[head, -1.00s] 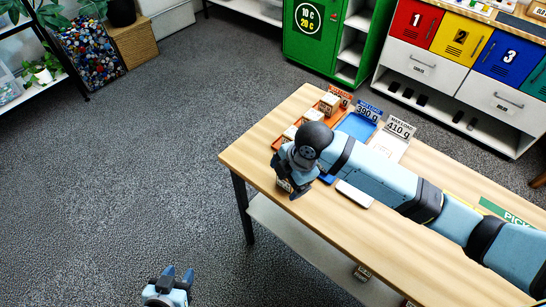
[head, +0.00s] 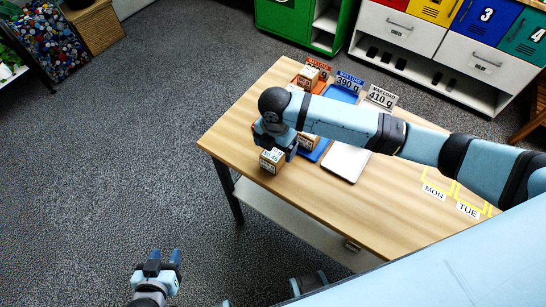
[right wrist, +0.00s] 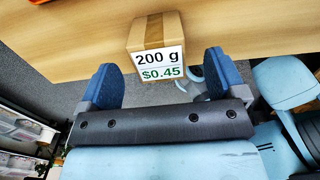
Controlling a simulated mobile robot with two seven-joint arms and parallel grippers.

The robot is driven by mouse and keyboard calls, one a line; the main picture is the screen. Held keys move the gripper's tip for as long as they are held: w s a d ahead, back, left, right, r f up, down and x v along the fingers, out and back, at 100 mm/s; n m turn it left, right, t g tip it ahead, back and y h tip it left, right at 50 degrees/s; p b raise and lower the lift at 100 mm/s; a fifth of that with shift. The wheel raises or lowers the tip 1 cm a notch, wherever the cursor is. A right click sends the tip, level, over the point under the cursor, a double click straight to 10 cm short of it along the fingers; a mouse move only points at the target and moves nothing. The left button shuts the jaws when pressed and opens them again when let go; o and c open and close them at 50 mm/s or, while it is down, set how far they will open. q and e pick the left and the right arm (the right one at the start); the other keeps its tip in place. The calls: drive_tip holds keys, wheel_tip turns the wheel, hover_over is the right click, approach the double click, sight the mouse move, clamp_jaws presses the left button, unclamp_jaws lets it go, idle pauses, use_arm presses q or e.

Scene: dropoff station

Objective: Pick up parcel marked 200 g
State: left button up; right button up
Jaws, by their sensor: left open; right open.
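The parcel marked 200 g (right wrist: 156,52) is a small brown cardboard box with tape across its top and a white label reading 200 g and $0.45. It also shows in the head view as a box (head: 271,161) on the table (head: 232,143) near its left front edge. My right gripper (right wrist: 165,80) is open, with one blue finger to each side of the parcel's near face. The parcel lies mostly beyond the fingertips and is not gripped. The right gripper (head: 275,141) is close to the box in the head view. My left gripper (head: 164,258) is open and empty over the floor.
An orange tray (head: 290,83), a blue tray (head: 341,94) and a white tray (head: 345,162) carry load signs. Another box (head: 309,77) stands at the orange tray, and one (head: 309,141) is beside my right arm. MON and TUE areas (head: 450,200) lie to the right.

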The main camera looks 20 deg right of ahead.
sight(275, 151)
wheel_tip(275, 151, down, 5)
drive_tip(key=shift+w+p, duration=0.1)
drive_tip(key=shift+p, duration=0.2)
drive_tip(key=c, duration=1.1)
drive_tip(key=shift+r, duration=0.1)
